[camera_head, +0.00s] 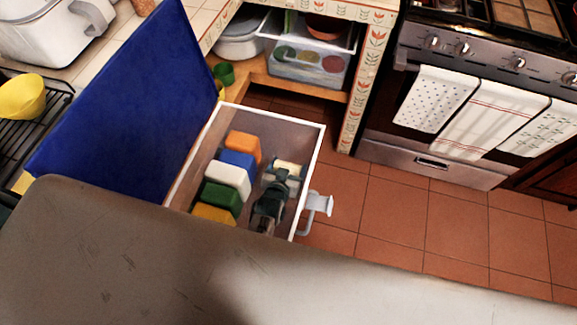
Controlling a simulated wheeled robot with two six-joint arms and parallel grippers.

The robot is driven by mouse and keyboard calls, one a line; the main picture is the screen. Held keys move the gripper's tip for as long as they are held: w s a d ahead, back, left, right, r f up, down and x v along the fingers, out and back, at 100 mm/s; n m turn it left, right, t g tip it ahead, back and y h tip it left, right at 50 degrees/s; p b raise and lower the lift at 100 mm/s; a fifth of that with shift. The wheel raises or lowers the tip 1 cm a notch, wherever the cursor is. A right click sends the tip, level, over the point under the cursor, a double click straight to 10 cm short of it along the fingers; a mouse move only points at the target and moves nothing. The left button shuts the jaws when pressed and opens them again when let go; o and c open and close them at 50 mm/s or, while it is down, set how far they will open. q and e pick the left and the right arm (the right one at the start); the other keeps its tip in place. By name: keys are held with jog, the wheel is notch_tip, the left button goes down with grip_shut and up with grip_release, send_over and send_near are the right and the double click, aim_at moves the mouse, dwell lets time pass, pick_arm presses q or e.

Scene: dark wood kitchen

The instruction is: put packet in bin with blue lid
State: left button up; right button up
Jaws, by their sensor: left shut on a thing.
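A white-rimmed bin (314,158) stands open in the middle. A large blue lid (120,110) stands raised along its left edge. My left gripper (282,181), dark grey, reaches down inside the right part of the bin. It appears shut on a small pale yellow packet (288,167), mostly hidden between the fingers. The packet is inside the bin's walls; I cannot tell whether it touches the floor of the bin. My right gripper is not in view.
Orange (244,146), white (229,176) and green (222,198) items stand in a row inside the bin's left side. A stove (470,110) with towels is at the right. The tiled floor (400,215) is clear.

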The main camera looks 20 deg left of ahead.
pick_arm(q)
jog(key=o, duration=0.7)
jog(key=shift+o, duration=1)
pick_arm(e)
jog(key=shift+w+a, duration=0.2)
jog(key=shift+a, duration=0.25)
pick_arm(q)
jog(key=shift+r+p, duration=0.2)
jog(key=shift+p, duration=0.1)
jog(key=shift+s+r+p, duration=0.35)
jog(key=shift+r+p, duration=0.4)
jog(key=shift+p, duration=0.2)
jog(key=p+v, duration=0.9)
jog(key=v, duration=0.2)
jog(key=shift+f+p, duration=0.15)
jog(key=shift+p, duration=0.25)
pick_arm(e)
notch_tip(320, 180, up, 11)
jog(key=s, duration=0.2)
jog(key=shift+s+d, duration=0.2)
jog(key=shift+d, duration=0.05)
pick_arm(q)
jog(key=shift+s, duration=0.1)
